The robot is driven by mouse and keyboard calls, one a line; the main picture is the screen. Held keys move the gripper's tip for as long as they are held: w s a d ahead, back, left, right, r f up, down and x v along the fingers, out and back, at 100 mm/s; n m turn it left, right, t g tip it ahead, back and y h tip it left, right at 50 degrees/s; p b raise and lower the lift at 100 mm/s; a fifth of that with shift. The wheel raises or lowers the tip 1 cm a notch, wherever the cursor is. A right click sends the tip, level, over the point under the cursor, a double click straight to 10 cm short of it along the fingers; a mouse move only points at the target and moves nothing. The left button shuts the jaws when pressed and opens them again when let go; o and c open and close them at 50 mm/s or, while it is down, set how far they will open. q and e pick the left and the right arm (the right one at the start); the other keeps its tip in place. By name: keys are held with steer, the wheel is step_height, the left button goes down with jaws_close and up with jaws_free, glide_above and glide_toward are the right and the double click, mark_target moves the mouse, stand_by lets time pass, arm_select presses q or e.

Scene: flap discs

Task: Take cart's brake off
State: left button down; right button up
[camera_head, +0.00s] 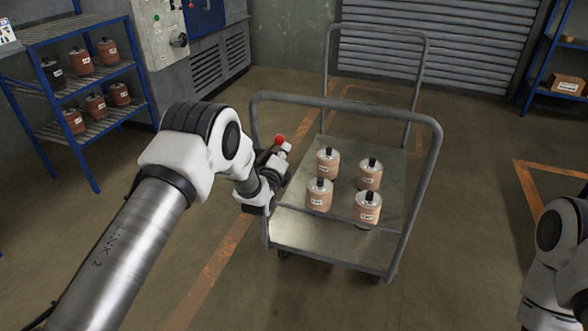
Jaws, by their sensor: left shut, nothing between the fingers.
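The cart (330,239) is a grey platform trolley with a tube handle at each end, standing in the middle of the head view. A red ball knob (280,140) shows beside the left upright of its near handle; it looks like the brake lever's end, and its shaft is hidden by my gripper. My left gripper (283,154) is shut and empty, close below the knob. I cannot tell whether it touches the knob. My right arm shows at the lower right edge, but its gripper is out of view.
Several copper-coloured canisters (320,197) stand on the cart deck. A blue-framed shelf (85,78) with more canisters is at the left, beside a grey machine (165,35). Another shelf (548,65) with a box is at the right. The floor right of the cart is clear.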

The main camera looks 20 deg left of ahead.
mark_target(256, 130)
arm_select(q)
steer(key=shift+w+a+r+n+p, duration=0.1)
steer(key=shift+a+r+n+p, duration=0.1)
steer(key=shift+a+r+n, duration=0.9)
steer(key=shift+s+a+r+n+p, duration=0.1)
steer(key=shift+a+r+n+p, duration=0.35)
steer(key=shift+a+n, duration=1)
steer(key=shift+w+a+r+n, duration=0.1)
steer(key=shift+a+r+n, duration=0.9)
steer(key=shift+a, duration=0.6)
arm_select(e)
steer(key=shift+r, duration=0.8)
steer(key=shift+d, duration=0.1)
